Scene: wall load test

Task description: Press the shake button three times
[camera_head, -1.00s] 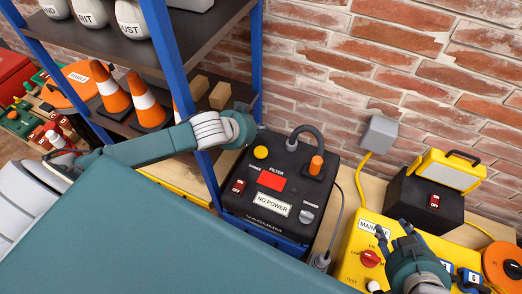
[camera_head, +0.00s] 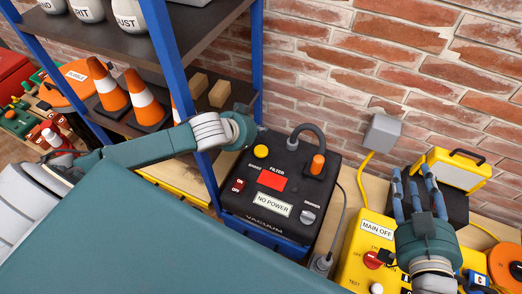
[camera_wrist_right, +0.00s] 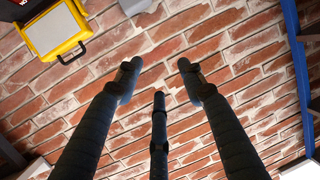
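The black vacuum box (camera_head: 262,222) shows in the head view, with a "NO POWER" label, a yellow button (camera_head: 261,151), a red filter panel (camera_head: 271,180) and a grey knob (camera_head: 308,216) below a small label that seems to read "SHAKER". A yellow control panel (camera_head: 353,262) with a "MAIN OFF" label and a red knob (camera_head: 373,260) stands to its right. My right gripper (camera_head: 413,172) is over that panel's right part, fingers spread and empty; they also show in the right wrist view (camera_wrist_right: 157,75). My left gripper (camera_head: 240,128) is beside the vacuum's upper left; its fingers are hidden.
A blue-post shelf (camera_head: 257,60) with orange cones (camera_head: 152,104) stands at the left and partly crosses the vacuum. A yellow work lamp (camera_head: 449,168) is behind my right gripper. A grey wall box (camera_head: 382,132) and brick wall (camera_head: 330,60) are behind.

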